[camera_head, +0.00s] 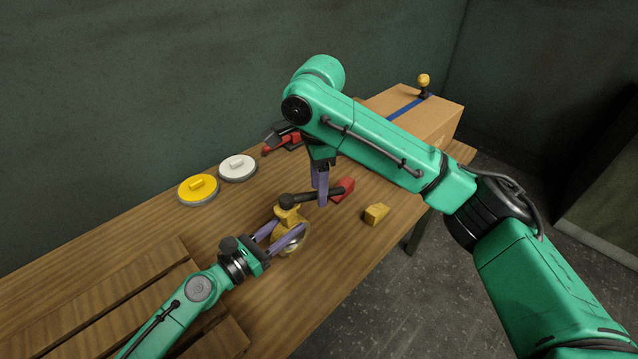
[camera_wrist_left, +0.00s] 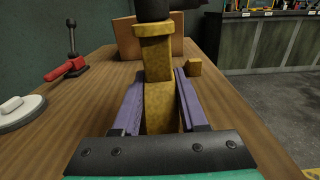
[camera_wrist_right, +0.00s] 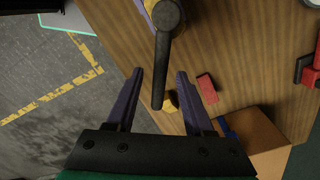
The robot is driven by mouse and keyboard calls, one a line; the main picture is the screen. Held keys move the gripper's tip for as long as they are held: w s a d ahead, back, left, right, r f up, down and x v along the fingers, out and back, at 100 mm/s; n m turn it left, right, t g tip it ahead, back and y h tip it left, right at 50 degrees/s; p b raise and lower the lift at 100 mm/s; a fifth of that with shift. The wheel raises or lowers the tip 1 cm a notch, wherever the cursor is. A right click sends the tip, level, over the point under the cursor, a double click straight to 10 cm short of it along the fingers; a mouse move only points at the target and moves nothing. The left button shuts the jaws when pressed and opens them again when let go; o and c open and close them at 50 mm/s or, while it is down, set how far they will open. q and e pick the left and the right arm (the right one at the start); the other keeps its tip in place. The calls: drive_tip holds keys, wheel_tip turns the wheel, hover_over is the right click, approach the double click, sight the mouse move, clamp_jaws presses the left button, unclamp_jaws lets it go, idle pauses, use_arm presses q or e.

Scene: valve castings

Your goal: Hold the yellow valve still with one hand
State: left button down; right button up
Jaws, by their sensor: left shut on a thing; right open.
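The yellow valve (camera_head: 285,218) stands upright on the wooden table, with a pale round part low at its side. A black lever (camera_head: 316,197) sits on its top and points to the right in the head view. My left gripper (camera_head: 288,227) is shut on the yellow valve body (camera_wrist_left: 158,60), one purple finger on each side. My right gripper (camera_head: 321,188) is open at the lever's outer part. In the right wrist view the lever (camera_wrist_right: 160,70) lies between the open fingers, with gaps on both sides. The valve body is mostly hidden there.
A red block (camera_head: 344,187) and a yellow block (camera_head: 377,213) lie right of the valve. A cardboard box (camera_head: 445,120) stands at the far end. A yellow disc (camera_head: 198,189), a white disc (camera_head: 237,168) and a red clamp (camera_head: 278,144) are along the wall. Wooden slats (camera_head: 110,305) lie front left.

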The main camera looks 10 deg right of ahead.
wheel_tip(320, 180, up, 12)
idle(0.3)
use_arm(q)
drive_tip(key=shift+c, duration=1.8)
unclamp_jaws()
